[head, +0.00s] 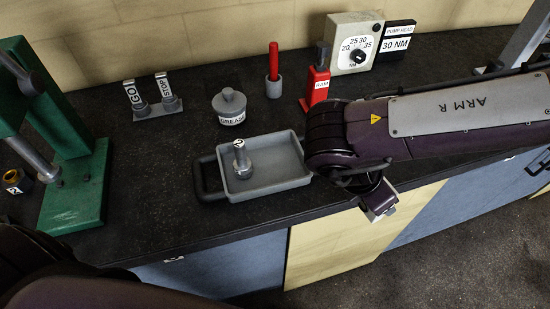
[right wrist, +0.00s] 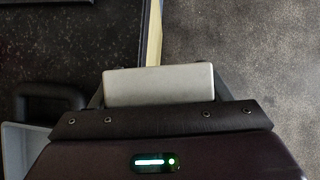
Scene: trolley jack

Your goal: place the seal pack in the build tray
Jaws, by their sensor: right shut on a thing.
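The build tray (head: 300,183) is a shallow grey tray with a dark handle on its left side, near the bench's front edge. A grey bolt-shaped part (head: 241,160) stands upright inside it. My right gripper (head: 378,204) is right of the tray, beyond the bench's front edge, pointing down. It is shut on a plain pale grey block, taken as the seal pack (right wrist: 160,86), which sits between the fingers in the right wrist view; no label shows. The tray's corner (right wrist: 16,150) shows at left there. My left gripper is out of view.
A green press (head: 75,190) stands at left. Behind the tray are a grease pot (head: 229,105), a red-handled tool (head: 273,62), a red RAM part (head: 317,88), GO/STOP levers (head: 155,105) and a gauge box (head: 352,45). The tray's right half is bare.

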